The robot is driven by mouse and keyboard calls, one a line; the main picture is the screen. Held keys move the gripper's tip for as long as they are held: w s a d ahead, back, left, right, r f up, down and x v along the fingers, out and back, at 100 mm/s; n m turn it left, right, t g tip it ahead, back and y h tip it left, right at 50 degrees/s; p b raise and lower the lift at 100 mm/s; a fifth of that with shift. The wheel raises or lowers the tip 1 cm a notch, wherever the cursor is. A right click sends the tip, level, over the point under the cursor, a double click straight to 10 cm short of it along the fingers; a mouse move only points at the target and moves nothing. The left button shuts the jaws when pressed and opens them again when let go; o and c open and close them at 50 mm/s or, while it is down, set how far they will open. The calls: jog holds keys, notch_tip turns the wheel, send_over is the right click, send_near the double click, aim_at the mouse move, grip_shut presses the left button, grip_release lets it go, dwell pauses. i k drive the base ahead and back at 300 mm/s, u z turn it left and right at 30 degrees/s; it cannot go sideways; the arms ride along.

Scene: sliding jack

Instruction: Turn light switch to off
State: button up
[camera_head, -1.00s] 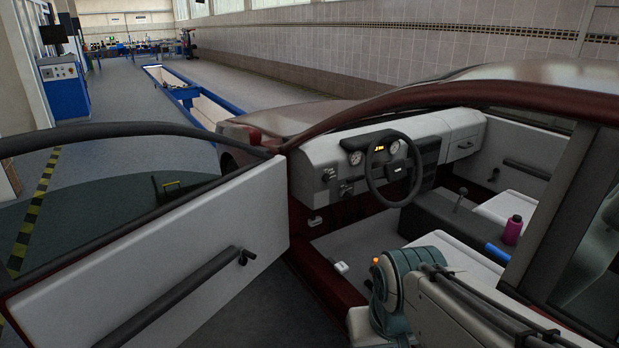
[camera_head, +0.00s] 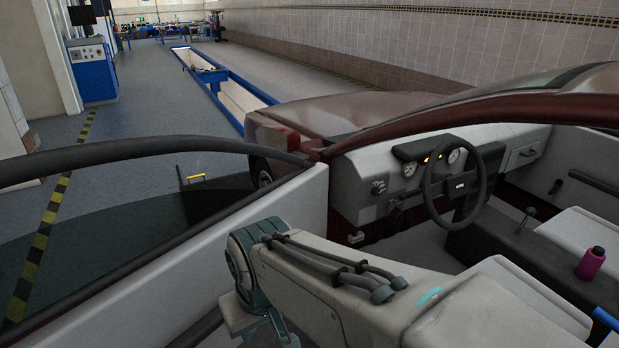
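The dashboard (camera_head: 345,180) of a dark red car is seen through the open driver's door. A small dark control (camera_head: 378,187) with markings sits on it, left of the steering wheel (camera_head: 462,185). It may be the light switch, but it is too small to tell its position. My arm crosses the lower middle, in front of the door opening and seat. Its teal joint is at the left end, with links dropping below. My gripper is not visible; the arm's end is out of frame or hidden.
The open door (camera_head: 270,240) stands left of my arm. A pale handle (camera_head: 355,238) sits low under the dash. A gear lever (camera_head: 526,215), a pink bottle (camera_head: 591,263) and a blue object (camera_head: 606,320) are inside the car. A yellow-black floor stripe (camera_head: 45,225) runs at left.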

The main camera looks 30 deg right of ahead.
aim_at(377, 192)
jog(key=z, duration=0.55)
jog(key=i, duration=1.2)
jog(key=z, duration=0.9)
